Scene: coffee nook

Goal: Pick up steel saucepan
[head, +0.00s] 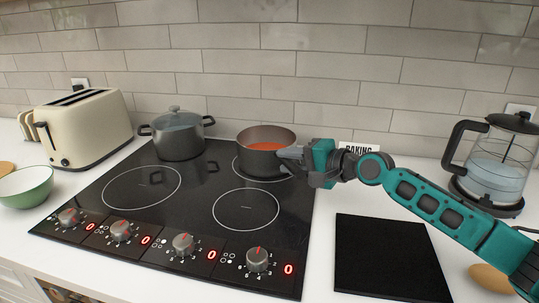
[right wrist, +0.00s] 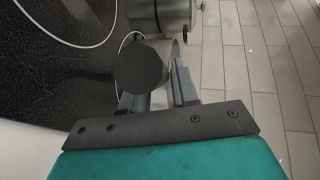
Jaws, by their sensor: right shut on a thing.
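The steel saucepan (head: 256,163) stands at the back right of the black cooktop, with orange-red contents inside. My right gripper (head: 291,160) reaches in from the right and is shut on the saucepan's handle at the pan's right side. In the right wrist view the dark handle end (right wrist: 140,68) lies between the two fingers of the gripper (right wrist: 158,92). Most of the handle is hidden in the head view. My left gripper is not in view.
A lidded grey pot (head: 178,142) stands left of the saucepan on the cooktop (head: 205,228). A cream toaster (head: 90,128) and green bowl (head: 27,188) are at left. A black board (head: 388,257) and glass kettle (head: 494,165) are at right. The tiled wall is close behind.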

